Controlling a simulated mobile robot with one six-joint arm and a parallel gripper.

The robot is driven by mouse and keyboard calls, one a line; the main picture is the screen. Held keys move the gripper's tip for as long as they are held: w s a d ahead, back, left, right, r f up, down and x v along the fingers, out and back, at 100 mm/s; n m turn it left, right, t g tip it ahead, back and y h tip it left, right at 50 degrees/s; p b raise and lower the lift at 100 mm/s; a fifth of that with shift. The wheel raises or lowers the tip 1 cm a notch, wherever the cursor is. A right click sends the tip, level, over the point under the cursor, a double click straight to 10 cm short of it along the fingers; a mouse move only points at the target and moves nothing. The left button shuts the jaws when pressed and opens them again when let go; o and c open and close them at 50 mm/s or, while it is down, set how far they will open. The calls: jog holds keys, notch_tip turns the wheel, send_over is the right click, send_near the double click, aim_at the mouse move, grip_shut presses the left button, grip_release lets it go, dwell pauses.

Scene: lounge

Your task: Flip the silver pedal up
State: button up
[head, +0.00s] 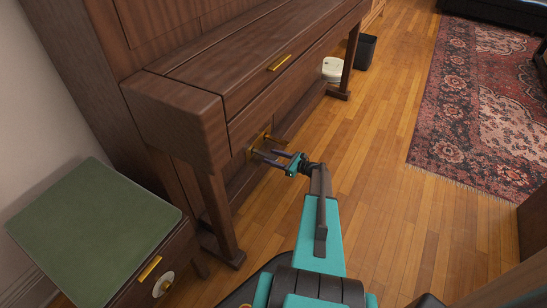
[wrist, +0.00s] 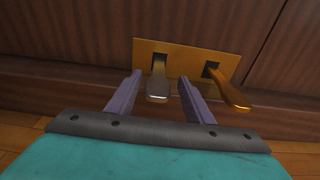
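The silver pedal (wrist: 158,82) sticks out of a slot in a brass plate (wrist: 198,48) low on the piano front. Its rounded end faces my gripper and looks lowered. My gripper (wrist: 159,78) is open, with one purple finger to each side of the silver pedal in the wrist view. I see gaps on both sides; whether the fingers are level with the pedal is hard to tell. A gold pedal (wrist: 229,90) stands to the right, just beyond the right finger. In the head view my gripper (head: 267,157) is at the brass plate (head: 260,138), hiding the pedals.
The brown upright piano (head: 175,110) has a front leg (head: 222,215) left of my arm. A green-topped cabinet (head: 95,230) stands at left. A white bin (head: 332,70) and a dark bin (head: 367,50) stand beyond. Wooden floor (head: 385,185) is clear up to the patterned rug (head: 480,110).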

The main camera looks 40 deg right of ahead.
jog(key=shift+s, duration=0.1)
jog(key=p+v, duration=0.4)
jog(key=v, duration=0.9)
jog(key=shift+s, duration=0.25)
dwell(0.4)
